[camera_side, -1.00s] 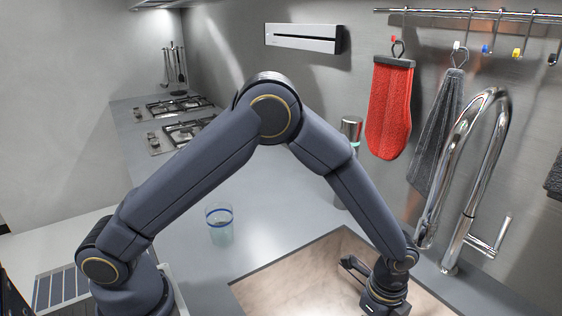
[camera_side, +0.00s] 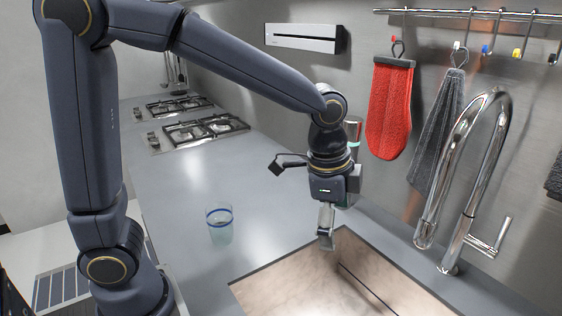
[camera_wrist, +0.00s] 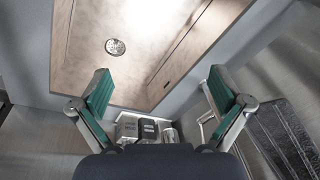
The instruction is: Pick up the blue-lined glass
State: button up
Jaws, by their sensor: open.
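The blue-lined glass (camera_side: 219,225) stands upright on the grey counter in the side view, left of the sink. It is clear with a blue band near its rim. My gripper (camera_side: 326,238) is raised above the back left edge of the sink, to the right of the glass and apart from it. In the wrist view my gripper (camera_wrist: 160,92) shows two green-padded fingers spread wide with nothing between them. The glass is not visible in the wrist view.
The sink (camera_side: 345,280) lies at the front right, with a drain (camera_wrist: 115,47) in the wrist view. A tall chrome faucet (camera_side: 463,190) stands to its right. A bottle (camera_side: 353,140) is partly hidden behind my wrist. The counter around the glass is clear.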

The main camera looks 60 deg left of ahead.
jog(key=s+a+r+n+t, duration=0.1)
jog(key=s+a+r+n, duration=0.3)
jog(key=a, duration=0.3)
jog(key=shift+s+r+n+t, duration=0.3)
jog(key=shift+s+n, duration=0.2)
jog(key=shift+s, duration=0.4)
jog(key=s+a+n, duration=0.1)
jog(key=s+n, duration=0.1)
jog(key=s+a+n+t, duration=0.1)
jog(key=s+a+n, duration=0.1)
jog(key=s, duration=0.1)
jog(key=s+a+n, duration=0.2)
jog(key=shift+s+r+t, duration=0.35)
jog(key=shift+s+t, duration=0.05)
jog(key=shift+c, duration=0.2)
jog(key=shift+s+a, duration=0.1)
jog(key=shift+s, duration=0.15)
